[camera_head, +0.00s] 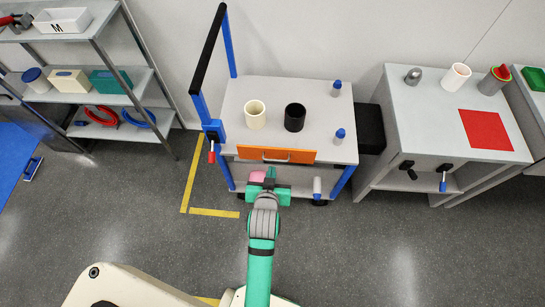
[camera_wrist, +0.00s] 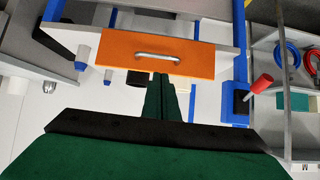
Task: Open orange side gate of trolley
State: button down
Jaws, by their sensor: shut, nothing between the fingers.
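The trolley (camera_head: 318,98) has a grey top, blue posts and an orange side gate (camera_head: 300,155) on its front edge. The gate stands upright, closed against the side, and shows large in the wrist view (camera_wrist: 118,60). A silver bar handle (camera_wrist: 157,57) is on the gate. My gripper (camera_head: 270,175) is just in front of and below the gate. In the wrist view its fingers (camera_wrist: 160,78) are together and empty, with tips near the gate's lower edge below the handle. I cannot tell whether they touch the gate.
On the trolley stand a cream cup (camera_head: 255,114), a black cup (camera_head: 295,117) and two blue-capped bottles. A red-handled lever (camera_head: 212,151) is on the left post. A grey cabinet (camera_head: 430,140) stands right, a shelf rack (camera_head: 100,70) left. Floor in front is clear.

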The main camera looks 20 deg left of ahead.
jog(key=w, duration=0.1)
send_near(272, 152)
jog(key=x, duration=0.5)
jog(key=shift+w+d+f, duration=0.1)
jog(key=shift+w+d, duration=0.05)
jog(key=shift+d, duration=0.1)
jog(key=shift+a+f, duration=0.1)
jog(key=shift+a, duration=0.05)
